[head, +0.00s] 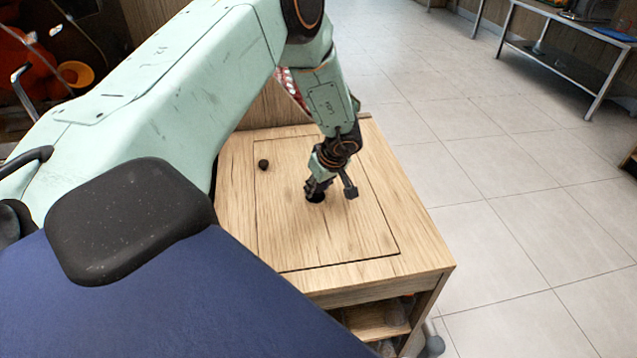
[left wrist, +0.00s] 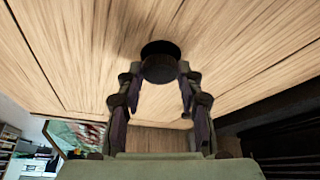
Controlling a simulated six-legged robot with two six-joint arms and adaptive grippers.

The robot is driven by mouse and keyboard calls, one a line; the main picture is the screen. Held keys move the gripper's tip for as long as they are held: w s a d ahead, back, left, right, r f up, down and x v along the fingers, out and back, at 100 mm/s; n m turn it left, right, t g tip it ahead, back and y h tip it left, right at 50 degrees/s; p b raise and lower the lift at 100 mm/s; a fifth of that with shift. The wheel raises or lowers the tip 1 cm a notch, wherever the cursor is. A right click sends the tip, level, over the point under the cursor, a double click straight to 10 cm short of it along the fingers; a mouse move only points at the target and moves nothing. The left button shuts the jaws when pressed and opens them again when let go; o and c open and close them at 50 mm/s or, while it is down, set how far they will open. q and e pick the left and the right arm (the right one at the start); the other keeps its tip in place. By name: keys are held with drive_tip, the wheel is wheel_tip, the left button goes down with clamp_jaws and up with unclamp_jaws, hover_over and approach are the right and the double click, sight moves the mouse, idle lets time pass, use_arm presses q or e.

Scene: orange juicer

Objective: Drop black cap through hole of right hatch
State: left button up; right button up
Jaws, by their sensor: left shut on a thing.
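The hatch (head: 290,235) is a square wooden panel set in the top of a wooden cabinet. My left gripper (head: 318,190) points down over its middle. In the left wrist view, the left gripper (left wrist: 160,84) is shut on the black cap (left wrist: 160,69), a short dark cylinder between its fingertips. The dark round hole (left wrist: 158,47) shows just beyond the cap, partly hidden by it. I cannot tell whether the cap has entered the hole. In the head view, fingers and cap blend into one dark patch at the hole. My right gripper is not in view.
A small dark round thing (head: 263,164) sits on the panel, left of the gripper. The cabinet (head: 436,262) has an open shelf in front. Tiled floor (head: 500,230) lies clear to the right. A metal table (head: 560,62) stands far right.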

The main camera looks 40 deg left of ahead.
use_arm(q)
drive_tip(key=o, duration=0.7)
drive_tip(key=shift+o, duration=0.2)
drive_tip(key=o, duration=0.3)
idle(0.4)
wheel_tip(320, 180, up, 7)
drive_tip(key=p, duration=0.7)
drive_tip(key=shift+r, duration=0.1)
drive_tip(key=shift+f+b, duration=0.3)
